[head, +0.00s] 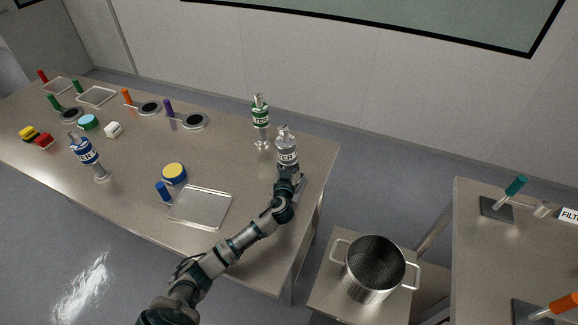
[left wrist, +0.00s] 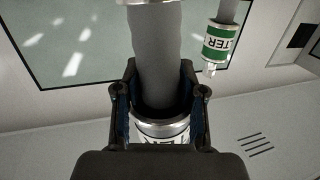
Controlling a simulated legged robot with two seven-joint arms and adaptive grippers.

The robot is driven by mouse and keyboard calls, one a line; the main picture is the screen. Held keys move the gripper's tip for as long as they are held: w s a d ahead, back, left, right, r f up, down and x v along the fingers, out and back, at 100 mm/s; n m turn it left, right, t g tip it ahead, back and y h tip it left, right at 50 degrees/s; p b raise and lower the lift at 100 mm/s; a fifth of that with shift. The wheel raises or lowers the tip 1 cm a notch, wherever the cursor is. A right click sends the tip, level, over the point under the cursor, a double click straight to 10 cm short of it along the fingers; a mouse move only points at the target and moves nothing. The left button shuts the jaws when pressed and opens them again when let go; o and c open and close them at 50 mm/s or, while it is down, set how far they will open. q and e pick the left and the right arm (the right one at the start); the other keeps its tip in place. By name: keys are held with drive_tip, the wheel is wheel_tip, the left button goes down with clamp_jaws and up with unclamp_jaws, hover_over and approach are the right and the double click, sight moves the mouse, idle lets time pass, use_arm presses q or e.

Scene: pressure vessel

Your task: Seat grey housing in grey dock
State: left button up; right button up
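The grey housing (head: 287,147), a grey bottle-like cylinder with a pale lettered label, stands nearly upright near the table's right end. My left gripper (head: 291,176) is at its lower part in the head view. In the left wrist view, the fingers of my left gripper (left wrist: 160,108) close around the grey housing (left wrist: 158,60), with its lettered band just below them. I cannot tell whether the housing's bottom touches the table. I cannot make out the grey dock with certainty; the area below the housing is hidden by my gripper. My right gripper is not in view.
A green-labelled housing (head: 261,115) stands close left; it also shows in the left wrist view (left wrist: 219,42). A blue-labelled housing (head: 84,150) leans at left. A tray (head: 212,208), a blue-yellow round piece (head: 174,173) and a pot (head: 373,268) are nearby. The table centre is fairly clear.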

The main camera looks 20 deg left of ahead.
use_arm(q)
drive_tip(key=o, duration=0.4)
wheel_tip(320, 180, down, 3)
drive_tip(key=shift+d+r, duration=0.15)
drive_tip(key=shift+r, duration=0.05)
drive_tip(key=shift+w+d, duration=0.1)
drive_tip(key=shift+w, duration=0.05)
drive_tip(key=shift+w+r, duration=0.1)
drive_tip(key=shift+r, duration=0.2)
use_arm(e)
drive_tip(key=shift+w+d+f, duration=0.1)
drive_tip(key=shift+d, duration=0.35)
use_arm(q)
drive_tip(key=v, duration=1.2)
drive_tip(key=shift+r+b, duration=0.25)
drive_tip(key=shift+b, duration=0.2)
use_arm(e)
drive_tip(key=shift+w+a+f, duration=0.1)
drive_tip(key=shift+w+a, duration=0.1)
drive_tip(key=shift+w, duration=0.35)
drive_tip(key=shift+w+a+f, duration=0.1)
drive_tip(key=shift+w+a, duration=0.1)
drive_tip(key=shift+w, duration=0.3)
use_arm(q)
drive_tip(key=shift+r, duration=0.1)
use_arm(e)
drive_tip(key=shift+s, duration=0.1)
